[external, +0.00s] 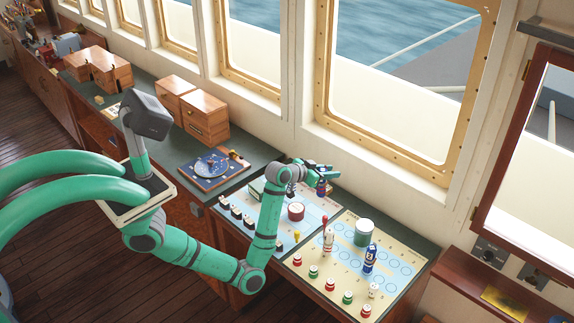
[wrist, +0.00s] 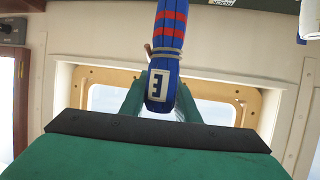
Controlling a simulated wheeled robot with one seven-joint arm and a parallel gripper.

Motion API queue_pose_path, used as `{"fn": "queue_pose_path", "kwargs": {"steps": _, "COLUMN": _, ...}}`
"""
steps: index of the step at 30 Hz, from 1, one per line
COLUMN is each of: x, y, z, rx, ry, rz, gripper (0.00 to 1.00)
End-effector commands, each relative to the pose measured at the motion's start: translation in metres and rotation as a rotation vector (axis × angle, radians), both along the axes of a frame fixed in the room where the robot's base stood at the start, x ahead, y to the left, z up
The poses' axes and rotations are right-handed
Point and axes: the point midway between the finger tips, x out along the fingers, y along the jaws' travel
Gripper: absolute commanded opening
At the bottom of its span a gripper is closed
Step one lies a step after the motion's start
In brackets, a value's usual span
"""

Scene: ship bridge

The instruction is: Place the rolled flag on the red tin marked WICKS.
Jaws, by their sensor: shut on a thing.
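My gripper (external: 322,176) is shut on a rolled flag (external: 321,188), which hangs upright above the right part of the blue board. In the wrist view the rolled flag (wrist: 167,50) is blue with red stripes, tied with cord, and has a white tag with a dark character; the green fingers (wrist: 160,100) are on either side of it. A round red tin (external: 296,212) stands on the blue board, below and left of the held flag and apart from it. Its lettering is too small to read.
A green tin (external: 364,233), another blue roll (external: 369,259), a white-and-red roll (external: 328,241) and several small pieces stand on the yellow board (external: 400,285). Windows rise behind the counter.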

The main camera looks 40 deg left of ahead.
Motion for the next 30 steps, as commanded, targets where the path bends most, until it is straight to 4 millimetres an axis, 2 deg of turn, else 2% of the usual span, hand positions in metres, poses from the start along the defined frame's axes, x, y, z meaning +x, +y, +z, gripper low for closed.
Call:
{"fn": "queue_pose_path", "kwargs": {"steps": 12, "x": -0.049, "y": 0.07, "z": 0.005, "rx": 0.006, "ry": 0.007, "rz": 0.372, "gripper": 0.05}}
{"fn": "queue_pose_path", "kwargs": {"steps": 15, "x": -0.059, "y": 0.081, "z": 0.007, "rx": 0.002, "ry": 0.001, "rz": 0.434, "gripper": 0.05}}
{"fn": "queue_pose_path", "kwargs": {"steps": 18, "x": -0.064, "y": 0.087, "z": 0.002, "rx": -0.001, "ry": -0.002, "rz": 0.466, "gripper": 0.05}}
{"fn": "queue_pose_path", "kwargs": {"steps": 25, "x": -0.065, "y": 0.088, "z": -0.03, "rx": -0.001, "ry": -0.002, "rz": 0.474, "gripper": 0.05}}
{"fn": "queue_pose_path", "kwargs": {"steps": 30, "x": -0.064, "y": 0.088, "z": -0.04, "rx": -0.002, "ry": -0.003, "rz": 0.472, "gripper": 0.05}}
